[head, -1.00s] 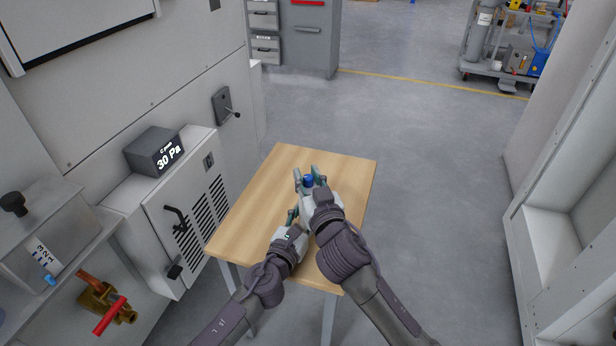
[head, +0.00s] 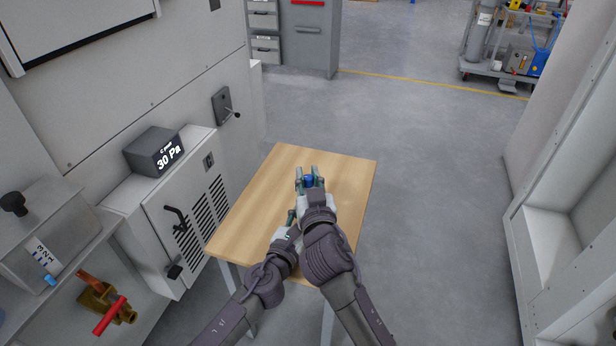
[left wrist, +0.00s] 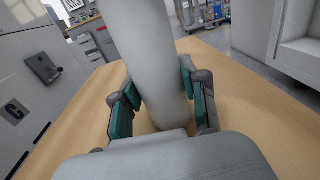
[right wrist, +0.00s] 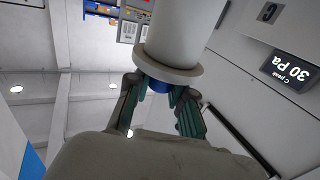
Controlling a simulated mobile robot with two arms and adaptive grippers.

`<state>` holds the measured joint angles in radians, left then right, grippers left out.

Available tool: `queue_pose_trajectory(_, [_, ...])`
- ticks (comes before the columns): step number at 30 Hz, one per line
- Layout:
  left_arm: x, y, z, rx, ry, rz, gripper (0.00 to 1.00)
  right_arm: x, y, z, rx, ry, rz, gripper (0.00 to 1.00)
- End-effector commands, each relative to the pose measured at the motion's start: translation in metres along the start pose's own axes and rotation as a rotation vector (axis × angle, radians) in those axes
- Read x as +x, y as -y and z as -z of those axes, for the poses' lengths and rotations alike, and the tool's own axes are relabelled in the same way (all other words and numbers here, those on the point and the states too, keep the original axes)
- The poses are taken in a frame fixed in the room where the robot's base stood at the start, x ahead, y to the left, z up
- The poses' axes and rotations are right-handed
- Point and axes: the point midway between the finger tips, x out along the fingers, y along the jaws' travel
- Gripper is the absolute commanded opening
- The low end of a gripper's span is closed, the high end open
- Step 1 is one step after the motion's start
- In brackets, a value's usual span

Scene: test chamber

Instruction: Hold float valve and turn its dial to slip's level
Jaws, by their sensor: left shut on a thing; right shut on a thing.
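The pale grey cylindrical body of the float valve (left wrist: 150,60) stands between the fingers of my left gripper (left wrist: 162,100), which is shut on it above the wooden table. In the right wrist view the same pale body (right wrist: 182,30) ends in a wide rim. The blue dial (right wrist: 160,97) shows past that rim, between the fingers of my right gripper (right wrist: 158,108), which is shut on it. In the head view the blue dial (head: 309,182) shows between the right fingertips, and my arms hide most of the valve. Any marks on the dial cannot be read.
The wooden table (head: 252,205) is otherwise bare. At left a grey display (head: 158,150) reads 30 Pa on a vented cabinet (head: 185,222). A box carries a white scale strip (head: 43,256) numbered 3, 2, 1. A brass valve with red handle (head: 110,310) sits below.

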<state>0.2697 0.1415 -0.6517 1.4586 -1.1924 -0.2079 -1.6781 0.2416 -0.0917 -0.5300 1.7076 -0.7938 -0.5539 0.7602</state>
Motion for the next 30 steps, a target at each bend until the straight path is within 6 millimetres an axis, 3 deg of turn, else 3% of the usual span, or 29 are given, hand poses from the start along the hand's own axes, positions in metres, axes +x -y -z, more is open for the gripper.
queue_pose_trajectory(1, [0.000, 0.000, 0.000, 0.002, 0.001, 0.000, 0.02, 0.000, 0.001, 0.001, 0.000, -0.001, 0.002, 0.27])
queue_pose_trajectory(5, [0.000, 0.000, -0.001, 0.002, 0.001, 0.000, 0.02, 0.000, 0.001, 0.001, 0.000, -0.001, 0.002, 0.48])
queue_pose_trajectory(17, [0.000, 0.000, -0.001, 0.001, 0.002, 0.000, 0.02, -0.007, 0.001, 0.000, 0.000, 0.000, 0.002, 0.49])
queue_pose_trajectory(30, [0.000, 0.000, -0.001, 0.001, 0.002, -0.001, 0.02, -0.093, 0.000, -0.001, 0.002, 0.002, 0.001, 0.49])
